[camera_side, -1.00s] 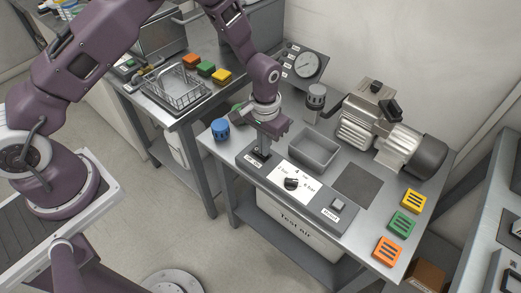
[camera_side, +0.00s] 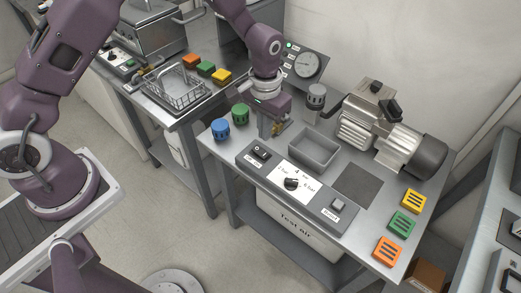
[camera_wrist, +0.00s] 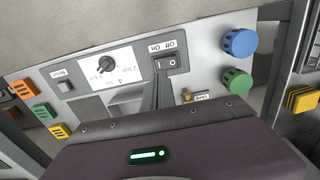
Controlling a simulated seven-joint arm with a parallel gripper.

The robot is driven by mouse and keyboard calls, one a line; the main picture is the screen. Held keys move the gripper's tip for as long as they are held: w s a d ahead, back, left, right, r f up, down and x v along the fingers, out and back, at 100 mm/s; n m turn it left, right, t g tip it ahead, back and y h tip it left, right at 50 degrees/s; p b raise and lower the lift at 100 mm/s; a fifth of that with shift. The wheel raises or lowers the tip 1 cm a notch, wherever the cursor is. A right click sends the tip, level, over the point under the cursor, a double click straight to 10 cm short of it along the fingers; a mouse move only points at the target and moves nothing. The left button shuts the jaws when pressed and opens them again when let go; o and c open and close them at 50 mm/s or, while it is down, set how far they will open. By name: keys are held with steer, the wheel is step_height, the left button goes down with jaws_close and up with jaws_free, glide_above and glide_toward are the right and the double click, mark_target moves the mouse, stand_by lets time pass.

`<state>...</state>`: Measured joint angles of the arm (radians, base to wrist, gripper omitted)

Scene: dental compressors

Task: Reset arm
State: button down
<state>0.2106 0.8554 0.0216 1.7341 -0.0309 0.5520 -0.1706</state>
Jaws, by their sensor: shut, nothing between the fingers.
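My gripper (camera_side: 263,136) is shut and empty. It points down above the bench, behind the control panel (camera_side: 322,204) and left of the grey tray (camera_side: 315,148). In the wrist view the shut fingers (camera_wrist: 157,100) reach towards the black On/Off rocker switch (camera_wrist: 171,62) and appear apart from it. The switch also shows uncovered at the panel's left end in the side view (camera_side: 261,153). A green lamp (camera_side: 289,45) is lit on the gauge panel.
Blue (camera_side: 221,129) and green (camera_side: 240,114) knobs stand left of my gripper. A compressor (camera_side: 385,130) stands to the right. A wire basket (camera_side: 178,88) is on the left bench. A brass valve (camera_wrist: 190,96) is close beside the fingers.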

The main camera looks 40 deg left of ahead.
steer(key=shift+r, duration=0.15)
steer(key=s+a+r+t, duration=0.15)
steer(key=s+r, duration=0.25)
steer(key=r, duration=0.6)
steer(key=s+a+r+t, duration=0.1)
steer(key=s+a+r, duration=0.2)
steer(key=r, duration=0.7)
steer(key=s+a+r+t, duration=0.1)
steer(key=s+a+r, duration=0.1)
steer(key=s, duration=0.7)
steer(key=s+a+r+t, duration=0.1)
steer(key=s+r, duration=0.3)
steer(key=s, duration=0.6)
steer(key=shift+a+r+t, duration=0.25)
steer(key=shift+a+t, duration=0.1)
steer(key=shift+t, duration=0.2)
